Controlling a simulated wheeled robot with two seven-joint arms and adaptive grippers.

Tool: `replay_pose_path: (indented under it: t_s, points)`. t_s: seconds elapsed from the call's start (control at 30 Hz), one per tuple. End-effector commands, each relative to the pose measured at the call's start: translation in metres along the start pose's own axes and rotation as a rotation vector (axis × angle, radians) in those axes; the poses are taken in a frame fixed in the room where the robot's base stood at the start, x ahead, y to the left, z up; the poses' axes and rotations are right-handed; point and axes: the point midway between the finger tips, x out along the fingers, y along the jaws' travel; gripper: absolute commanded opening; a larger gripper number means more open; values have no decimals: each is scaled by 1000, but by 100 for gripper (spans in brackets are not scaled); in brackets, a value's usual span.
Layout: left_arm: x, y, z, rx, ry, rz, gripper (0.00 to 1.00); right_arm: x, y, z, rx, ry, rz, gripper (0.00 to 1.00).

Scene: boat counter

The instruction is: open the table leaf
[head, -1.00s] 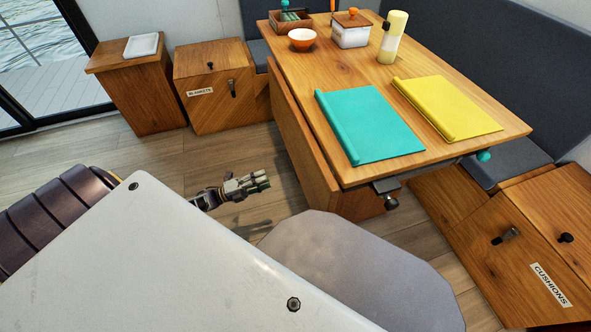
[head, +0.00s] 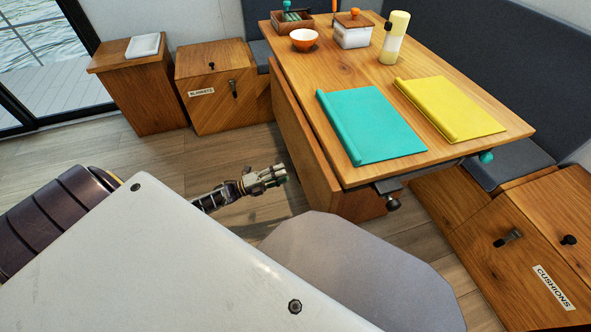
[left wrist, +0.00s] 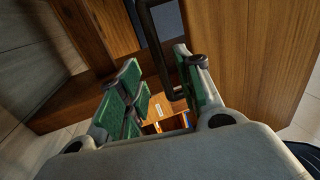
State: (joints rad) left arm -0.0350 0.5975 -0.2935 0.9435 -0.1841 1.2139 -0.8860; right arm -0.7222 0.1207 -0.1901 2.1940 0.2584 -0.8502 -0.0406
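The wooden table (head: 470,105) has its leaf (head: 300,140) hanging down along its left side. My left gripper (head: 278,177) is low, just left of the hanging leaf, pointing towards it with a small gap showing. In the left wrist view the gripper (left wrist: 160,88) has its green-padded fingers apart, with nothing held between them. A dark bar (left wrist: 168,65) with a bend in it shows beyond and between the fingers. A large wooden panel (left wrist: 255,65) fills the right of that view; I cannot tell for sure that it is the leaf. My right gripper is not in view.
A teal folder (head: 370,125) and a yellow folder (head: 448,108) lie on the table, with a bowl (head: 303,39), a white container (head: 353,34) and a bottle (head: 393,40) behind. A black knob (head: 393,204) sits under the near edge. A grey seat (head: 360,270) stands in front.

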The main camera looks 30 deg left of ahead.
Motion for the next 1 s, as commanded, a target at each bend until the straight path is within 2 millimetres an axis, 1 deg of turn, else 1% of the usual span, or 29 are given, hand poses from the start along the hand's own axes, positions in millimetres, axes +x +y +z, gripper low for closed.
replay_pose_path:
  t_s: [0.1,0.3,0.5,0.67,0.93,1.0]
  points:
    - [17,0,0,0,1,-2,35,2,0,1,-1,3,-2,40]
    - [42,0,0,-1,1,-3,35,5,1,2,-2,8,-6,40]
    - [58,0,0,-1,1,-1,35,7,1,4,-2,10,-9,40]
    - [64,0,0,-1,0,0,35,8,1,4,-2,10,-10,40]
    - [64,0,0,-1,0,0,35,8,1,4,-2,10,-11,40]
    - [64,0,0,-1,0,0,26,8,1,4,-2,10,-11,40]
